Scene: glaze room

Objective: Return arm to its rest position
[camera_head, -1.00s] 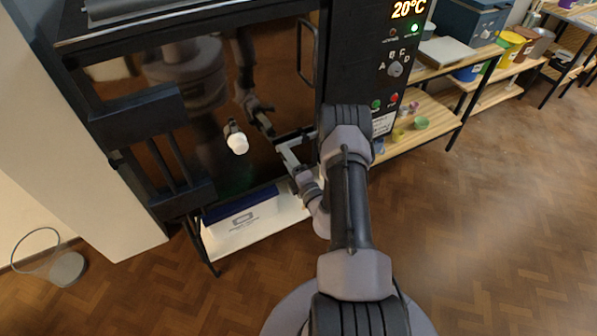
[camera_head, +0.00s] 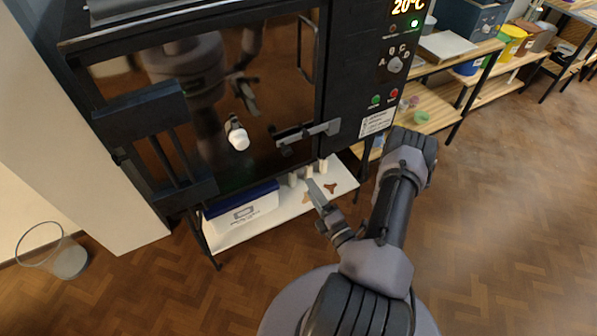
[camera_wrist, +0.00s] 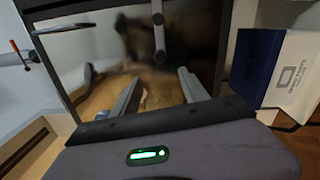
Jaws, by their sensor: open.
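My gripper (camera_head: 313,186) is empty, low in front of the kiln, near the front edge of the white lower shelf. In the wrist view its two fingers (camera_wrist: 160,80) stand apart with nothing between them, facing the kiln's dark glass. My arm is folded, its elbow raised to the right of the kiln front. The kiln door (camera_head: 205,110) looks shut, and its bar handle (camera_head: 308,131) is clear of my gripper.
A blue and white box (camera_head: 241,213), several small white posts and brown star-shaped pieces lie on the shelf (camera_head: 262,226) under the kiln. Wooden shelving (camera_head: 440,108) stands at right. The floor at right is free.

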